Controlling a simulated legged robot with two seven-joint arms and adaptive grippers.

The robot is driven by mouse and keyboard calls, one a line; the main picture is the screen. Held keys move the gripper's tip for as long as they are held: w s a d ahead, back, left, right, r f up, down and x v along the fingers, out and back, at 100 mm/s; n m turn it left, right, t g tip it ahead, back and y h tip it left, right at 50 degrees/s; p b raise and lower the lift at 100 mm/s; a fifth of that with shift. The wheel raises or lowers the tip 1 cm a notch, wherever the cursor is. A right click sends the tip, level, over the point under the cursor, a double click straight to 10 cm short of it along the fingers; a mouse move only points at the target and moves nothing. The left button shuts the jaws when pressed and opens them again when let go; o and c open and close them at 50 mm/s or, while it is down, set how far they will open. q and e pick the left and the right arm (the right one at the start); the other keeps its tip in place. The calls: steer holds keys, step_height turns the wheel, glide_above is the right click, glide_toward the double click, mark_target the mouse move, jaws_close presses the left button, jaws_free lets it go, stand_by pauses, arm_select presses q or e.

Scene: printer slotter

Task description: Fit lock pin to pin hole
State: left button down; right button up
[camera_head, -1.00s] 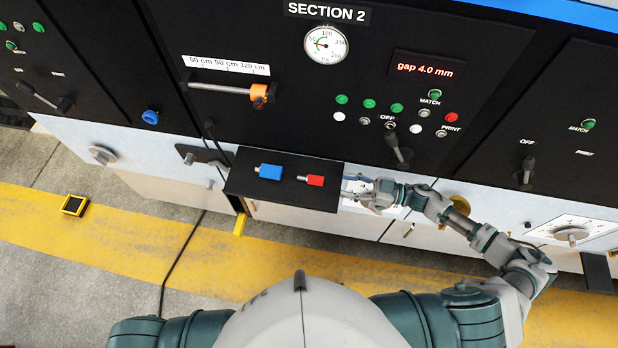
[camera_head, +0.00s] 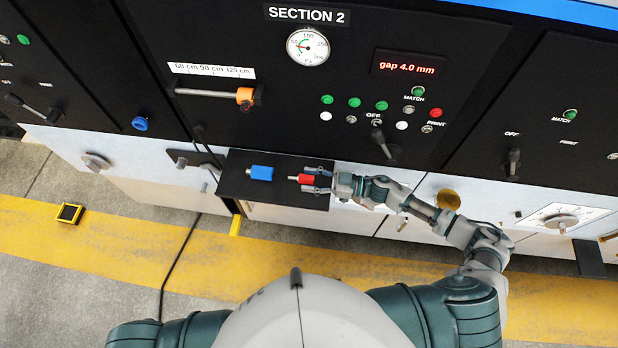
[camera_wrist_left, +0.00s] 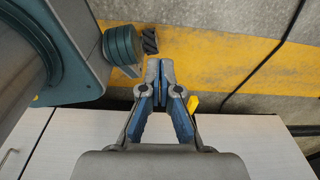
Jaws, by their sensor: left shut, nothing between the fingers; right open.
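A red-handled pin (camera_head: 304,179) and a blue-handled pin (camera_head: 261,173) lie on the black shelf (camera_head: 235,187) at the front of the machine. Their metal tips point left. My right gripper (camera_head: 312,180) is open at the right end of the red pin, its fingers on either side of the handle. I cannot tell if they touch it. My left gripper (camera_wrist_left: 160,66) is shut and empty in the left wrist view, above the floor; it is out of the head view. I cannot make out which opening is the pin hole.
A grey bracket with a lever (camera_head: 190,160) sits left of the shelf. The orange-clamped rod (camera_head: 244,97) and a black lever (camera_head: 383,146) stick out of the panel above. A yellow post (camera_head: 236,224) stands below the shelf.

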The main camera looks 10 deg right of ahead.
steer(key=shift+d, duration=0.15)
steer(key=shift+w+d, duration=0.1)
steer(key=shift+d, duration=0.05)
steer(key=c, duration=0.3)
jaws_close()
steer(key=shift+a, duration=0.35)
steer(key=shift+a+r, duration=0.1)
steer(key=shift+r, duration=0.05)
arm_select(q)
steer(key=shift+d+r+p, duration=0.25)
steer(key=shift+d+p, duration=0.05)
steer(key=shift+d, duration=0.1)
steer(key=shift+d+r+p, duration=0.3)
steer(key=shift+r, duration=0.05)
arm_select(e)
steer(key=shift+d+r, duration=0.2)
steer(key=shift+d, duration=0.1)
steer(key=shift+a, duration=0.2)
arm_select(q)
steer(key=shift+r, duration=0.1)
arm_select(e)
steer(key=shift+r, duration=0.15)
